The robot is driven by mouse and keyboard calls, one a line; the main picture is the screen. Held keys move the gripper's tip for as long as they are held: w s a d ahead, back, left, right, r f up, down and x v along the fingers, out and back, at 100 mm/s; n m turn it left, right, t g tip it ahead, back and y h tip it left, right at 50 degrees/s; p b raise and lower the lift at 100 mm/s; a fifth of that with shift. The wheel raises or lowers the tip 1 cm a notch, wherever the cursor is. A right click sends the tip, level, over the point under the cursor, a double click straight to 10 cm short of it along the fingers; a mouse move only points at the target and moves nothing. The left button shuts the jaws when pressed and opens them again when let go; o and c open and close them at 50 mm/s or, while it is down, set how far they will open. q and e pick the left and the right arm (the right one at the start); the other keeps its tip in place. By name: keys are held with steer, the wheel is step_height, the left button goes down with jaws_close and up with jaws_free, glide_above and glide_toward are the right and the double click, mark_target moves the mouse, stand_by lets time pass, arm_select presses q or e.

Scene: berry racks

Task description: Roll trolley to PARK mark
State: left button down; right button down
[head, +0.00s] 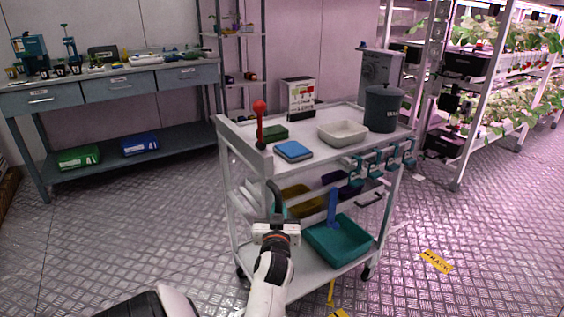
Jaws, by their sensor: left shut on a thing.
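My left gripper (276,214) is at the trolley's near side, below the top shelf. It is shut at a dark curved piece that looks like the trolley's handle; the fingertips are hard to make out. A yellow floor label (436,261), its lettering too small to read surely, lies right of the trolley, apart from it. Yellow floor marking (331,293) also shows by the near wheels. My right gripper is not in view.
The trolley carries a white tray (342,138), a dark pot (383,108), a blue pad (293,150) and a teal bin (341,247). A grey workbench (105,84) stands back left, plant racks (473,130) back right.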

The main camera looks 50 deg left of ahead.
arm_select(q)
steer(key=shift+s, duration=0.1)
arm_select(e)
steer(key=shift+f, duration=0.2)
arm_select(q)
steer(key=c, duration=1.4)
jaws_free()
steer(key=shift+o, duration=0.2)
